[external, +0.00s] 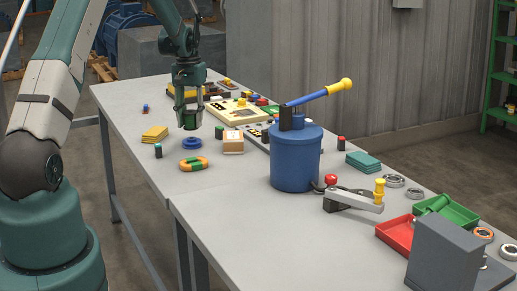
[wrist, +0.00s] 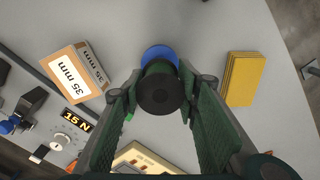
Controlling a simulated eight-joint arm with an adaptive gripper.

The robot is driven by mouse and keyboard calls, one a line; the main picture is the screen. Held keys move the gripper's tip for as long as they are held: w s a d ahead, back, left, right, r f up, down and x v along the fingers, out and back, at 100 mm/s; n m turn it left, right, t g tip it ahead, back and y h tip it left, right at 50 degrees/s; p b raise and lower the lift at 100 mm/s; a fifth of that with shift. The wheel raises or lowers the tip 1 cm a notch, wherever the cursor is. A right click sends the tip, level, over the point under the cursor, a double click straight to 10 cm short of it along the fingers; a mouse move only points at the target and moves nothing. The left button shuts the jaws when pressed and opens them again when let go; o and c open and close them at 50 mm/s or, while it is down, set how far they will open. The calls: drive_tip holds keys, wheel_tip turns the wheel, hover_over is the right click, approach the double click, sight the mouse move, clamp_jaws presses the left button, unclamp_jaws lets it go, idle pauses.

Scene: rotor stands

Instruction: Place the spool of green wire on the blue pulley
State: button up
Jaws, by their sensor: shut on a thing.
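My gripper (external: 188,108) is shut on the spool of green wire (external: 190,121) and holds it above the table. In the wrist view the spool (wrist: 161,92) shows a dark round end with some green around it, between the two fingers. The blue pulley (external: 187,144) lies flat on the table, just below the held spool in the external view. In the wrist view the blue pulley (wrist: 160,53) shows partly behind the spool, which hides the rest. The spool appears apart from the pulley.
A carton marked 35 mm (wrist: 75,74) stands beside the pulley, and yellow pads (wrist: 240,79) lie on the other side. A large blue drum with a lever (external: 296,160) stands to the right. Bare table (external: 130,105) lies left.

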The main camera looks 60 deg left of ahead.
sight(191, 128)
drive_tip(key=shift+f, duration=1.8)
drive_tip(key=shift+f, duration=0.15)
drive_tip(key=o, duration=1)
wheel_tip(191, 128, up, 12)
drive_tip(key=shift+r, duration=0.2)
drive_tip(key=shift+d, duration=0.1)
